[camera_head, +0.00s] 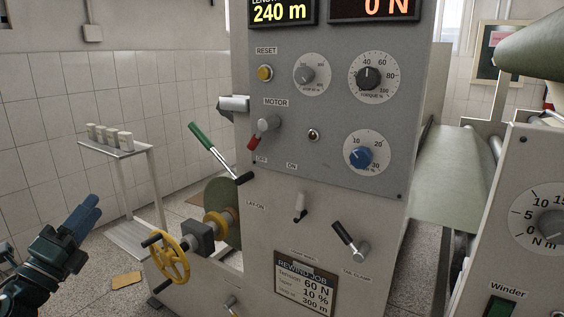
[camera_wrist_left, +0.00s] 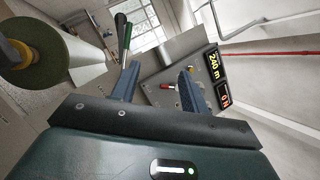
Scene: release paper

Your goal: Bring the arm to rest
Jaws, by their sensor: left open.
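My left arm comes in at the lower left of the head view, and its gripper (camera_head: 82,217) has blue fingers pointing up and to the right. The gripper is open and empty in the left wrist view (camera_wrist_left: 158,88), with a clear gap between its two fingers. It is apart from the grey control panel (camera_head: 225,157) and left of the yellow handwheel (camera_head: 172,262). The green-handled lever (camera_head: 201,136) is up and to the right of it. My right gripper is not in view.
The panel carries a red-tipped motor switch (camera_head: 263,133), a blue knob (camera_head: 360,156) and a black-handled tail clamp lever (camera_head: 345,236). A small side table (camera_head: 128,149) with several pale blocks stands at the left wall. The Winder cabinet (camera_head: 520,220) is at the right.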

